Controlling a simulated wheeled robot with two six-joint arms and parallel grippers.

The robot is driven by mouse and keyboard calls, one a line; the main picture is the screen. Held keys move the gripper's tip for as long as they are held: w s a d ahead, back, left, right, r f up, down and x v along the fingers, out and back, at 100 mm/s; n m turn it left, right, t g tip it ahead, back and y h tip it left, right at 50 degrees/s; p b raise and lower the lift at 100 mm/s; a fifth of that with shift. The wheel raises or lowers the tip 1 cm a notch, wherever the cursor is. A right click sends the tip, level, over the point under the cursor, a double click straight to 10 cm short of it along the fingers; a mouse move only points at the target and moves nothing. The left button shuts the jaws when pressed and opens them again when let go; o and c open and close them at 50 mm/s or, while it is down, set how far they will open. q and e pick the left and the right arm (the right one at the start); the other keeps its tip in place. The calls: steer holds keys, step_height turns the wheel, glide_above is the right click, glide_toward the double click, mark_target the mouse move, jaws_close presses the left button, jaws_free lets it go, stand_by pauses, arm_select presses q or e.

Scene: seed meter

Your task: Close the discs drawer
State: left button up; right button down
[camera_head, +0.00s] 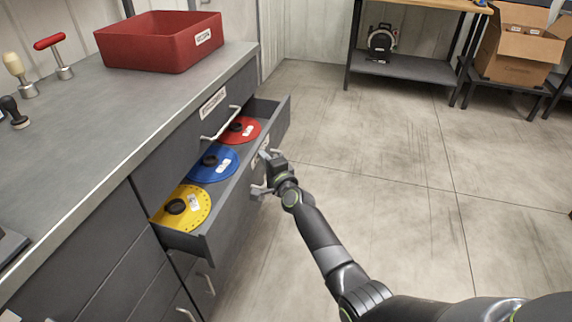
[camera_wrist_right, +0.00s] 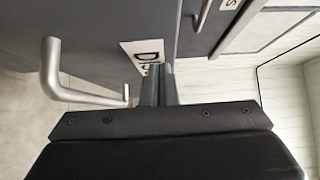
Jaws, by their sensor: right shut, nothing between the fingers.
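The discs drawer (camera_head: 222,215) is pulled out of the grey cabinet. A yellow disc (camera_head: 188,222), a blue disc (camera_head: 226,172) and a red disc (camera_head: 252,135) lie in a row in it. My right gripper (camera_head: 266,158) is at the outer side of the drawer front, with its fingers shut and empty. In the right wrist view the shut fingers (camera_wrist_right: 158,84) point at the dark drawer front (camera_wrist_right: 105,22), beside its white label (camera_wrist_right: 142,54). The drawer's bar handle (camera_wrist_right: 52,75) is to their left, not gripped. I cannot tell whether the fingertips touch the front. My left gripper is out of view.
A red bin (camera_head: 150,52) stands on the grey worktop (camera_head: 95,110), with hand tools at the far left. Open concrete floor (camera_head: 420,180) lies right of the drawer. A workbench (camera_head: 410,68) and a cardboard box (camera_head: 515,55) stand at the back.

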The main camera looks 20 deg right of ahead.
steer(key=w+a+b, duration=0.1)
steer(key=w+a, duration=0.1)
steer(key=a, duration=0.1)
steer(key=w+a+b, duration=0.2)
steer(key=w+a, duration=0.1)
steer(key=a, duration=0.1)
steer(key=w+a+b, duration=0.1)
steer(key=w+a, duration=0.1)
steer(key=a, duration=0.2)
steer(key=shift+w+a+f+b, duration=0.1)
steer(key=shift+w+a+b, duration=0.1)
steer(key=shift+w+b, duration=0.15)
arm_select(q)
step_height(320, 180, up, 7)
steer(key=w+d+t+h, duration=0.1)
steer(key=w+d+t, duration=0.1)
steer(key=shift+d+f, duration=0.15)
arm_select(e)
steer(key=shift+a+r, duration=0.1)
steer(key=shift+r, duration=0.25)
